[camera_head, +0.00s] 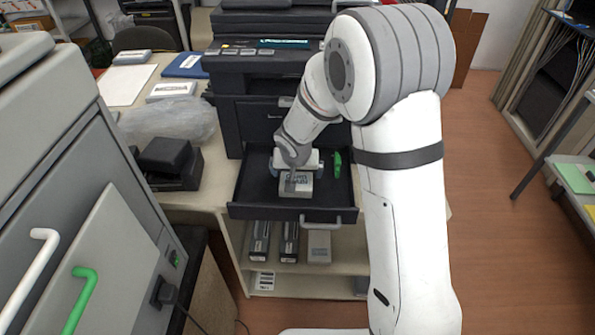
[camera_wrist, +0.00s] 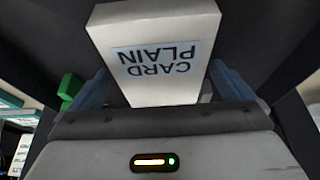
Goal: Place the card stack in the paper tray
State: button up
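The card stack (camera_head: 296,186) is a white block with a label reading "CARD PLAIN". It fills the upper middle of the wrist view (camera_wrist: 158,62), label towards the camera. The paper tray (camera_head: 250,190) is the dark, pulled-out drawer of the black printer. The stack is within the tray's outline in the head view; I cannot tell whether it touches the tray floor. My gripper (camera_head: 296,170) is over the tray, with its blue-grey fingers (camera_wrist: 160,90) at both sides of the stack, seemingly shut on it. The fingertips are hidden behind the stack.
A green piece (camera_head: 337,163) stands in the tray, right of my gripper. The printer (camera_head: 262,62) rises behind the tray. Cartridges (camera_head: 290,242) stand on the shelf below. A black device (camera_head: 168,163) is on the counter at left, and a grey machine (camera_head: 60,150) is nearer.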

jog(key=shift+r, duration=0.15)
jog(key=shift+r+p, duration=0.25)
jog(key=shift+p, duration=0.05)
jog(key=v, duration=1.2)
jog(key=s+d+r+g, duration=0.1)
jog(key=s+d+r, duration=0.2)
jog(key=s+d, duration=0.5)
jog(key=s+d+r+g, duration=0.1)
jog(key=s+d+r, duration=0.2)
jog(key=s+d, duration=0.5)
jog(key=s, duration=0.5)
jog(key=shift+s+d, duration=0.2)
jog(key=shift+d, duration=0.1)
jog(key=p+v, duration=0.3)
jog(key=p, duration=0.1)
jog(key=shift+w+r, duration=0.2)
jog(key=shift+r, duration=0.2)
